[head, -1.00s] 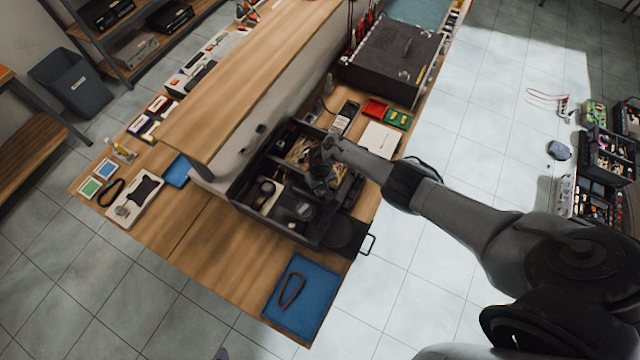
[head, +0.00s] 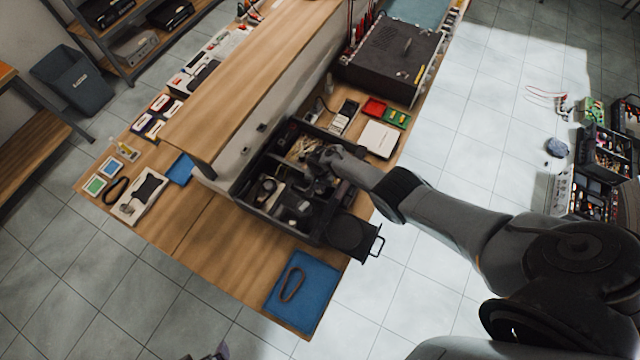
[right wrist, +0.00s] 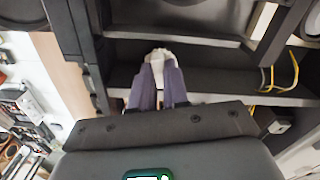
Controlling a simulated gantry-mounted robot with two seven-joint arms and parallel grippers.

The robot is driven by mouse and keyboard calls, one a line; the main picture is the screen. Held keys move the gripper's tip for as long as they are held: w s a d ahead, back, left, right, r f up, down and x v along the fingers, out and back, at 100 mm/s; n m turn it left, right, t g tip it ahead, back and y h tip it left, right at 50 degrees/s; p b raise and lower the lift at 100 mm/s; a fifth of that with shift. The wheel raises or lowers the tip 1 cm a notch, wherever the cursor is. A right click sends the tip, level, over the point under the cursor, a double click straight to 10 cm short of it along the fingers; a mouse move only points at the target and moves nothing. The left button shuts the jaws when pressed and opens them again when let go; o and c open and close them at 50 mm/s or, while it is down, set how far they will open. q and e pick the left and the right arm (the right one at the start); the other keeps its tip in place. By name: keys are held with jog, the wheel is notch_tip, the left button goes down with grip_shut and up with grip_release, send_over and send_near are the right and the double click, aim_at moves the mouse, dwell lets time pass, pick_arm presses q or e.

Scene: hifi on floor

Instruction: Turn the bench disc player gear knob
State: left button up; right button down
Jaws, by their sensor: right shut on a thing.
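The disc player (head: 252,200) is an open black case with its inner parts exposed, on the wooden bench. My right gripper (head: 322,182) reaches down into it from the right; its fingertips are hard to make out there. In the right wrist view, its two purple fingers (right wrist: 160,72) are close together on a small whitish knob (right wrist: 158,55). The knob is partly hidden between the fingertips. A bit of my left gripper (head: 215,353) shows at the bottom edge of the head view, too little to tell its opening.
A blue mat with a belt (head: 312,285) lies at the bench's near end. A large black box (head: 390,60) stands farther back. Yellow wires (right wrist: 268,78) run inside the player.

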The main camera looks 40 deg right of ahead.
dwell(0.5)
jog(key=c, duration=1.1)
grip_release()
jog(key=shift+r, duration=0.1)
